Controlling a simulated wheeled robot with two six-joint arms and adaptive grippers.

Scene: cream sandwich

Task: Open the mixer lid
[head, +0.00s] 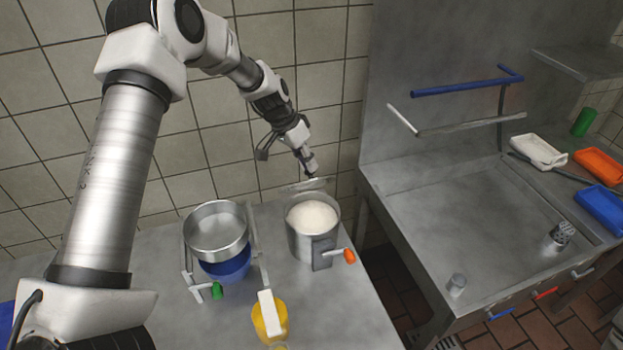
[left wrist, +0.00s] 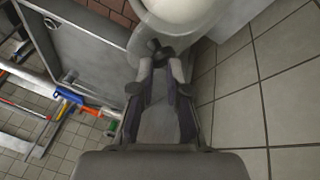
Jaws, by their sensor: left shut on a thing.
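The mixer (head: 300,238) is a metal pot with an orange-handled crank, near the right end of the counter. White cream fills it and its top is uncovered. The mixer lid (head: 303,186) is seen nearly edge-on at the pot's back rim, raised off the opening. My left gripper (head: 312,172) is just above and behind the lid. In the left wrist view, the left gripper (left wrist: 162,55) is shut on a small dark knob, seemingly the lid's. The white cream shows at the top of that view (left wrist: 185,8). My right gripper is not in view.
Left of the mixer, a metal sieve (head: 216,232) stands over a blue bowl (head: 228,266). A yellow container (head: 268,318) is at the front. The tiled wall is close behind the mixer. A steel sink unit (head: 450,200) stands right, across a gap.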

